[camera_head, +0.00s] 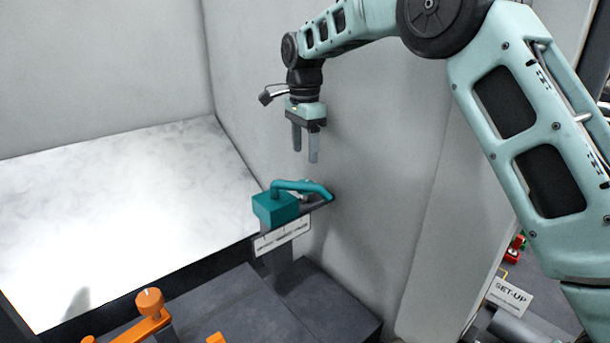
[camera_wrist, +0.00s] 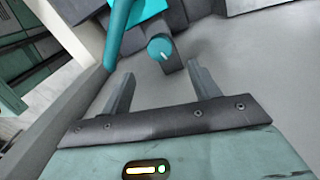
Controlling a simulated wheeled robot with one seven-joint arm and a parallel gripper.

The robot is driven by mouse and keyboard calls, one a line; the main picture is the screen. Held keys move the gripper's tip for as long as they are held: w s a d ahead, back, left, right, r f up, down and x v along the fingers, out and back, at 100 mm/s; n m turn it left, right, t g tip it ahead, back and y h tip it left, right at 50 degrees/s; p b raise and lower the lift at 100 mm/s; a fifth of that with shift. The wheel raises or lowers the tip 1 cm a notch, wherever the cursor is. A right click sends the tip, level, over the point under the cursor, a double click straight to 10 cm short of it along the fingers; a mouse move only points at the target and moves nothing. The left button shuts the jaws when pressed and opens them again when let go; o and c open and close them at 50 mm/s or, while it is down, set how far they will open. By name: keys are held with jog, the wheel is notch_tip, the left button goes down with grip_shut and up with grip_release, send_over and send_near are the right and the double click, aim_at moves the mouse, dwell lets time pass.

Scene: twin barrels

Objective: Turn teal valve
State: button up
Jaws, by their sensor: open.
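The teal valve (camera_head: 275,207) is a teal block with a curved teal lever (camera_head: 302,187) on top, fixed on a dark post by the pale wall. A white label plate (camera_head: 283,237) sits below it. My gripper (camera_head: 306,156) hangs above the lever, fingers pointing down, open and empty, apart from the valve. In the wrist view, a teal bar (camera_wrist: 117,38) lies beyond the left finger. A round teal knob with a white mark (camera_wrist: 160,48) shows ahead, between the fingertips of my gripper (camera_wrist: 161,72). The writing on the plate is too small to read.
An orange valve handle (camera_head: 150,302) stands at the front left. A white marbled surface (camera_head: 120,210) lies at the left. The pale wall (camera_head: 370,170) is close behind my gripper. A SET-UP sign (camera_head: 511,294) stands at the lower right.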

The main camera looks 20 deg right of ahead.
notch_tip(320, 180, down, 9)
jog(key=shift+s+r+p, duration=0.15)
jog(key=shift+p, duration=1.1)
jog(key=c, duration=1)
